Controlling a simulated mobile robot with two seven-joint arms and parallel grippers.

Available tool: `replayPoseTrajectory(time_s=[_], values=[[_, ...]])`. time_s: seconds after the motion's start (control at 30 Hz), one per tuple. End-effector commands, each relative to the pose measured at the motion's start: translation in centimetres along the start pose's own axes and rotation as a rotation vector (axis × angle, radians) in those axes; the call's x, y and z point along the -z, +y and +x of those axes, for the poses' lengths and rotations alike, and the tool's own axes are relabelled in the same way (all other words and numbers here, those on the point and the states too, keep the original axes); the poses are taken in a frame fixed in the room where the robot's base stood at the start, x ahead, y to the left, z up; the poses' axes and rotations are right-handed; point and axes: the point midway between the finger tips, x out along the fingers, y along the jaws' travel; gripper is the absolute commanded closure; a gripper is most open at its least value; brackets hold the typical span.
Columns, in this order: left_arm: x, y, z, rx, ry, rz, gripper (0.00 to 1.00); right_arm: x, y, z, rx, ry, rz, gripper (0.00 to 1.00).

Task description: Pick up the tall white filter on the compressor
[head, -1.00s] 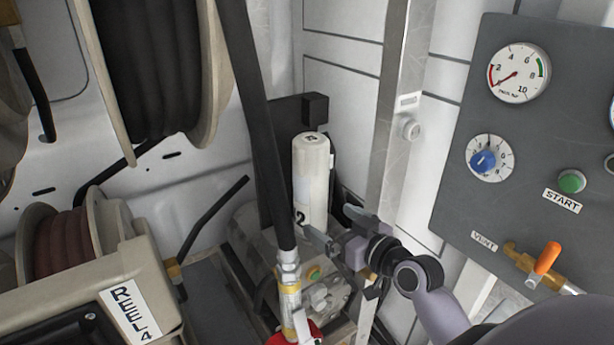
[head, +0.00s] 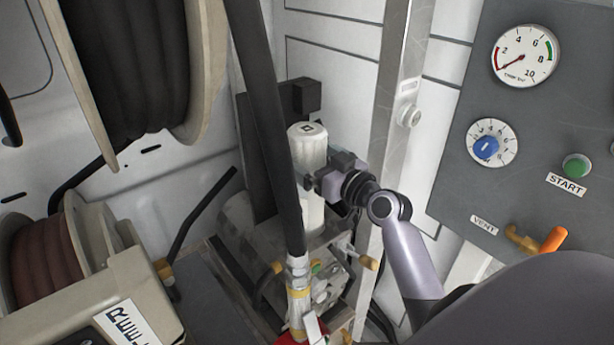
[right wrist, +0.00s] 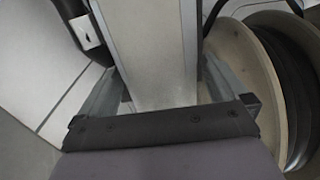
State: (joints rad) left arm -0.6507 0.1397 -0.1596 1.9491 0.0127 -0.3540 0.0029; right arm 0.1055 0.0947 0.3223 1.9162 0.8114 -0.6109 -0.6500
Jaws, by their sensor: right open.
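The tall white filter (head: 308,146) stands upright on the compressor (head: 327,268), behind a thick black hose in the head view. My right gripper (head: 322,173) is at the filter's upper half, coming from the right, and covers part of its side. In the right wrist view my open gripper (right wrist: 150,95) has one finger on each side of the pale filter body (right wrist: 148,45). Whether the fingers touch it I cannot tell. My left gripper is not in view.
The black hose (head: 270,120) runs down close to the filter's left. A metal post (head: 396,120) and a gauge panel (head: 465,185) stand to the right. Hose reels (head: 205,70) are at the left. A black block (head: 306,95) sits behind the filter.

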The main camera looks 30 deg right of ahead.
Motion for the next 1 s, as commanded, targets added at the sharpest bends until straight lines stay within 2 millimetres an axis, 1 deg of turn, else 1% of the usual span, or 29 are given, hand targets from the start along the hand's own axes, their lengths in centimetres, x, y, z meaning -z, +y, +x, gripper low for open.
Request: replayPoseTrajectory(time_s=[0.03, 0.1, 0.2, 0.47, 0.57, 0.6, 0.67, 0.7, 0.73, 1.0], values=[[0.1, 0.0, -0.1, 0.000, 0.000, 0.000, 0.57, 0.1, 0.0, 0.7, 0.000, 0.000, 0.003, 0.00], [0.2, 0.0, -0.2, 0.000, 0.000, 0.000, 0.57, 0.1, 0.0, 1.4, -0.001, 0.000, 0.002, 0.00], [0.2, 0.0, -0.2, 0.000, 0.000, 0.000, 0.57, 0.0, 0.0, 1.9, -0.001, 0.000, 0.002, 0.00], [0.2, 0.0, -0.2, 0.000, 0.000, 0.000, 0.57, -0.1, 0.0, 2.1, -0.001, -0.002, 0.000, 0.00], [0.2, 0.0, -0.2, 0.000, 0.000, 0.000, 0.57, -0.1, 0.0, 2.0, -0.001, -0.002, 0.000, 0.29], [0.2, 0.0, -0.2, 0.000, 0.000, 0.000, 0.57, -0.1, 0.0, 2.0, -0.001, -0.002, 0.000, 0.42], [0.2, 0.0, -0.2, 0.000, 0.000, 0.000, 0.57, -0.1, 0.0, 2.0, -0.001, -0.002, 0.000, 0.62], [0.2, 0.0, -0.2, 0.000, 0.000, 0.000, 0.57, -0.1, 0.0, 2.0, -0.001, -0.001, 0.000, 0.75], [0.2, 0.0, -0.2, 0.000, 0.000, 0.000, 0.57, -0.1, 0.0, 2.0, -0.001, -0.002, 0.000, 0.85], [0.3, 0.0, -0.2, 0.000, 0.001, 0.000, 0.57, 0.2, 0.1, 2.0, -0.002, 0.003, 0.000, 0.85]])
